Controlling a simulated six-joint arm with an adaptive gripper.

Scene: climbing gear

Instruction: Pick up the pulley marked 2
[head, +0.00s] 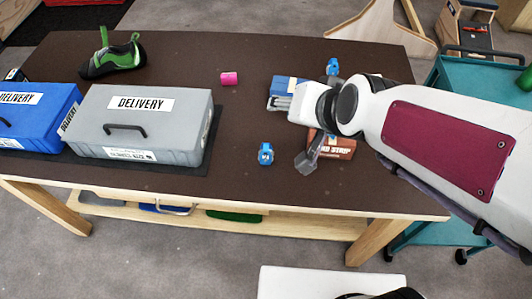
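A small blue pulley (265,153) stands near the front edge of the brown table, left of my gripper. It has a pale mark on its face, too small to read surely. A second small blue thing (333,67), perhaps another pulley, is near the back of the table behind my arm; no number shows on it. My gripper (306,162) hangs down over the front right of the table, just right of the near pulley and apart from it. Its grey finger parts show beside a brown box, but the opening between the fingertips is not clear.
A brown box (343,150) and a blue-and-grey box (292,83) lie partly behind my arm. A pink cylinder (229,78) and a climbing shoe (112,57) are further back. Grey (190,135) and blue (55,92) delivery cases fill the left. The table's middle (235,115) is clear.

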